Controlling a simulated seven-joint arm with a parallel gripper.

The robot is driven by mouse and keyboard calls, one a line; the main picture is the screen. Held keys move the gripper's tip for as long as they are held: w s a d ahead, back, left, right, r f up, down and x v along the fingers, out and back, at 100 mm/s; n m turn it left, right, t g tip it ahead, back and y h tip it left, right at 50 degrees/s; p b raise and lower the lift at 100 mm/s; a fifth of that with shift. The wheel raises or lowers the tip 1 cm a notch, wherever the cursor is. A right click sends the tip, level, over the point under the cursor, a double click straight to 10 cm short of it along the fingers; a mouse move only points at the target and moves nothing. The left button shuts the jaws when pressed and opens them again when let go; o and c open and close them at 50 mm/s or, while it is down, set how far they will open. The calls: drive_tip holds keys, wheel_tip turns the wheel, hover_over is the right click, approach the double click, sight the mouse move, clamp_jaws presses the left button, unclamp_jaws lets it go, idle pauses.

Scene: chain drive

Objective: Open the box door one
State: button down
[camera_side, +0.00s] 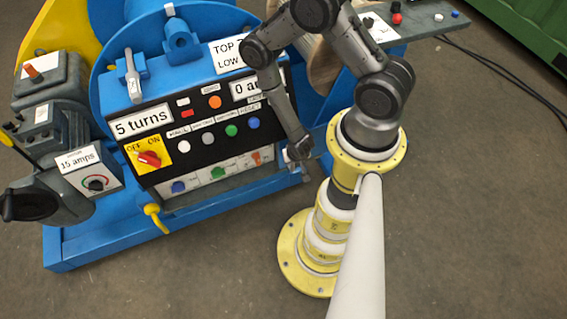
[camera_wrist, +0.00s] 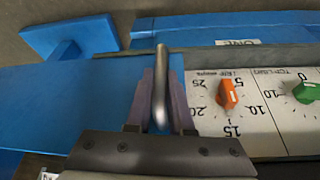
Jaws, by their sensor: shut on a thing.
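My gripper (camera_side: 300,150) is at the right end of the lower knob panel (camera_side: 245,167) in the side view. In the wrist view my gripper (camera_wrist: 160,90) is shut on an upright metal handle (camera_wrist: 161,65), which stands between its two fingers. The handle is left of the white dial panel (camera_wrist: 262,120), which has an orange knob (camera_wrist: 228,95) and a green knob (camera_wrist: 305,92). A small label reading ONE (camera_wrist: 238,42) is beyond the dials. The dials are in plain view; I cannot tell the door's outline or how far it stands open.
The black control panel (camera_side: 195,127) with buttons and a red switch (camera_side: 149,159) is above the lower panel. A yellow lever (camera_side: 155,217) sticks out at its lower left. A blue bracket (camera_wrist: 70,40) is at the upper left in the wrist view. Floor in front is clear.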

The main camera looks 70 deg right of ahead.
drive_tip(key=shift+s+d, duration=1.7)
drive_tip(key=shift+d, duration=0.15)
drive_tip(key=c, duration=0.8)
unclamp_jaws()
drive_tip(key=shift+a+r, duration=0.1)
drive_tip(key=shift+r, duration=0.05)
drive_tip(key=w+d+r+v, duration=0.1)
drive_tip(key=d+v, duration=0.1)
drive_tip(key=v, duration=0.9)
drive_tip(key=shift+r, duration=0.1)
